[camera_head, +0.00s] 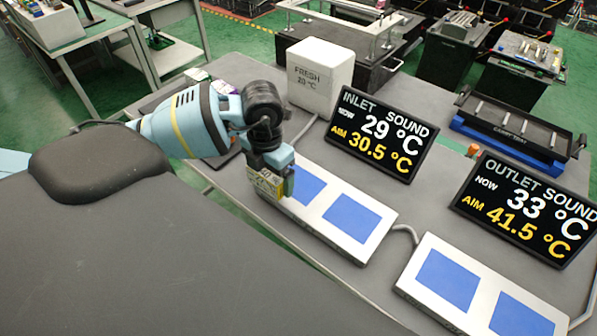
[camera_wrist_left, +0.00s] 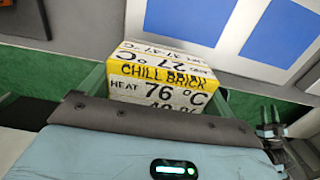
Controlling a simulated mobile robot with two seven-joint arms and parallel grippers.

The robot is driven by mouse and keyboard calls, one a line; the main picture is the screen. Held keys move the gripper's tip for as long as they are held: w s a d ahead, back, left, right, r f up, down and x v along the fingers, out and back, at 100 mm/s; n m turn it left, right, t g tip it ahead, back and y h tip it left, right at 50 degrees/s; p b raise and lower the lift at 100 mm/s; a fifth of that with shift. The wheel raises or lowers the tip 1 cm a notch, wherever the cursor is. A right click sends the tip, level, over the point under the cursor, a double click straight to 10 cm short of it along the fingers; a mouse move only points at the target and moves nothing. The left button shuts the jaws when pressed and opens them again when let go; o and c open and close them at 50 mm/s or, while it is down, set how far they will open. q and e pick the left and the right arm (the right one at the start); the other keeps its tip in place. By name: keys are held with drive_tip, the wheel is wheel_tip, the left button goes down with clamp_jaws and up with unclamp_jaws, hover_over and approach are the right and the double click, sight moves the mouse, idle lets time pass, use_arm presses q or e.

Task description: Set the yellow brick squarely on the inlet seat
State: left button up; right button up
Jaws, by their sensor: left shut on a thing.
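My left gripper (camera_head: 273,180) is shut on the yellow brick (camera_head: 264,184), at the left end of the inlet plate. In the left wrist view the yellow-and-white brick (camera_wrist_left: 165,82) sits between the green fingers, reading "CHILL BRICK" and "HEAT 76 °C"; its lower part is hidden. The inlet seat (camera_head: 372,254) is a white plate with blue squares; the left square (camera_head: 308,187) is partly hidden by the gripper. The right blue square (camera_head: 351,218) is bare. I cannot tell whether the brick touches the plate. My right gripper is not in view.
The inlet display (camera_head: 378,134) reads now 29 °C, aim 30.5 °C. The outlet display (camera_head: 529,208) reads 33 °C, aim 41.5 °C. A bare outlet plate (camera_head: 478,296) lies at the right front. A white "FRESH" box (camera_head: 320,76) and dark tray (camera_head: 520,128) stand behind.

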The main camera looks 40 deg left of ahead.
use_arm(q)
hover_over(299, 183)
drive_tip(key=shift+s+a+f, duration=0.1)
drive_tip(key=shift+s+f, duration=0.2)
drive_tip(key=shift+s, duration=0.05)
drive_tip(key=shift+w+d, duration=0.2)
drive_tip(key=shift+w, duration=0.2)
drive_tip(key=shift+f, duration=1.75)
drive_tip(key=shift+f, duration=0.1)
drive_tip(key=shift+f, duration=0.1)
drive_tip(key=o, duration=0.9)
drive_tip(key=shift+o, duration=0.2)
